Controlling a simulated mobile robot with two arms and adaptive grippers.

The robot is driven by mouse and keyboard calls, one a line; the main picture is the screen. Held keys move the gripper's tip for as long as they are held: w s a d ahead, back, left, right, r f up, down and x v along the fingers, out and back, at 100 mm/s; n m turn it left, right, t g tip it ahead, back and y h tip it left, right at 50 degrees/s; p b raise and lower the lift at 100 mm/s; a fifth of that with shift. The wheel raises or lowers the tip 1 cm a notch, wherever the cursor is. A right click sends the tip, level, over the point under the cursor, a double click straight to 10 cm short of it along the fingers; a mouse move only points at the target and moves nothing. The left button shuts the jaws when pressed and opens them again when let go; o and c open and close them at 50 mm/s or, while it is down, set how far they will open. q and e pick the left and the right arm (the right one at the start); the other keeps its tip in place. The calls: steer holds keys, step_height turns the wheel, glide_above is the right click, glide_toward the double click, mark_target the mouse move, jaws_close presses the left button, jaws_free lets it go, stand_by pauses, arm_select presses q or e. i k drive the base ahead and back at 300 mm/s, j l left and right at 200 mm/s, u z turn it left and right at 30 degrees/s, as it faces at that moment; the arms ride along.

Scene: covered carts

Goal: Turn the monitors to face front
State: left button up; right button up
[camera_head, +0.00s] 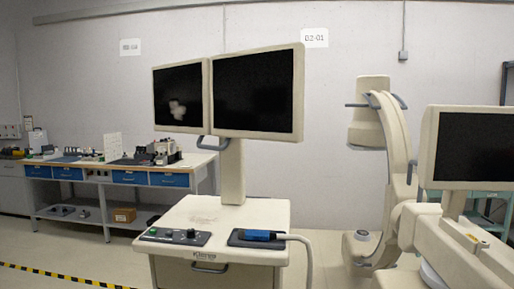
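Two dark-screened monitors stand side by side on one post (232,172) above a cream cart (233,217). The left monitor (181,90) is smaller in view and shows a pale blotch on its screen. The right monitor (258,92) is larger in view and looks angled, its right edge taller than its left. A blue-grey handle (213,143) hangs under them near the middle. A third monitor (474,147) with a dark screen stands on a separate cream machine at the right. Neither of my grippers is in view.
A workbench (112,176) with blue drawers and equipment stands along the left wall. A cream C-shaped arm (397,135) stands behind at the right. The cart top holds a control panel (175,236) and a blue handpiece (258,235). Yellow-black tape (60,275) marks open floor at left.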

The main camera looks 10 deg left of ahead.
mark_target(258, 94)
steer(key=i+j+z, duration=0.4)
steer(key=j, duration=0.25)
steer(key=i+j+z, duration=0.2)
steer(key=j, duration=0.2)
steer(key=j+z, duration=0.15)
steer(key=j, duration=0.2)
steer(key=i+j+z, duration=0.2)
steer(key=j, duration=0.25)
steer(key=k+l, duration=0.05)
steer(key=k, duration=0.05)
